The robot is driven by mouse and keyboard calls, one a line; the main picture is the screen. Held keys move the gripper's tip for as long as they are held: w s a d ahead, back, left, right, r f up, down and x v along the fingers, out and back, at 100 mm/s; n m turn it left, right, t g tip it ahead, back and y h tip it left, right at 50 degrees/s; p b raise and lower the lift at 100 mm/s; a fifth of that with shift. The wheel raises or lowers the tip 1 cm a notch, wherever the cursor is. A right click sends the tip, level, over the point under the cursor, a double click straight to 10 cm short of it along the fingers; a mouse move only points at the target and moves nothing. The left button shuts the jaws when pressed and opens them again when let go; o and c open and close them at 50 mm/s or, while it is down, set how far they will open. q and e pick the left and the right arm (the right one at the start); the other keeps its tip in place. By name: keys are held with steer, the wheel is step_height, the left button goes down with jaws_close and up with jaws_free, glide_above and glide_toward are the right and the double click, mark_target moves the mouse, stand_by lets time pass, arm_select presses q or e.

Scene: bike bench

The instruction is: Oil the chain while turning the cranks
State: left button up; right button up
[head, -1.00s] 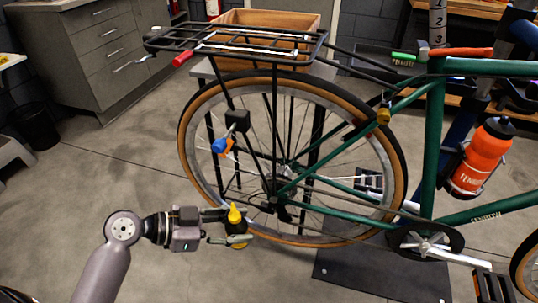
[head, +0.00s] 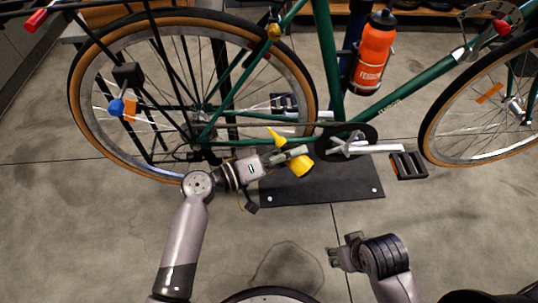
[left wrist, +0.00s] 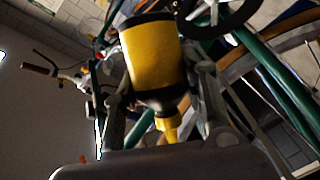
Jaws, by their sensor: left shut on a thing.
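My left gripper (head: 287,157) is shut on a yellow oil bottle (head: 301,166) with a dark band. The bottle is tilted, its yellow nozzle pointing up and left, just in front of the bike's lower chain area. In the left wrist view the bottle (left wrist: 155,58) sits between both fingers; whether its nozzle touches the chain cannot be told. The dark chainring (head: 362,133) carries a silver crank (head: 374,149) pointing right to a black pedal (head: 408,165). The other pedal (head: 284,103) shows behind the frame. My right gripper (head: 335,257) is low, apart from the crank; its finger opening is unclear.
The green bike frame (head: 325,55) stands over a dark floor plate (head: 325,190). The rear wheel (head: 88,130) is left, the front wheel (head: 430,135) right. An orange bottle (head: 373,52) sits on the frame.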

steer(key=shift+o, duration=1.2)
steer(key=d+f+h, duration=0.2)
steer(key=d+h, duration=0.1)
steer(key=d, duration=0.4)
steer(key=shift+w+f, duration=0.15)
steer(key=shift+f, duration=0.25)
steer(key=n+t+y, duration=0.3)
steer(key=n+t, duration=1.2)
steer(key=n, duration=0.1)
glide_toward(414, 178)
steer(key=w, duration=0.2)
arm_select(q)
steer(key=w+a+f+n+h, duration=0.1)
steer(key=w+a+n, duration=0.2)
steer(key=w+a, duration=0.3)
steer(key=shift+w+a+f+n+t+h, duration=0.3)
steer(key=shift+a+f+n+t, duration=0.05)
steer(key=shift+a+n+t, duration=0.1)
arm_select(e)
steer(key=w, duration=1)
steer(key=shift+w+r, duration=0.1)
steer(key=shift+w, duration=0.15)
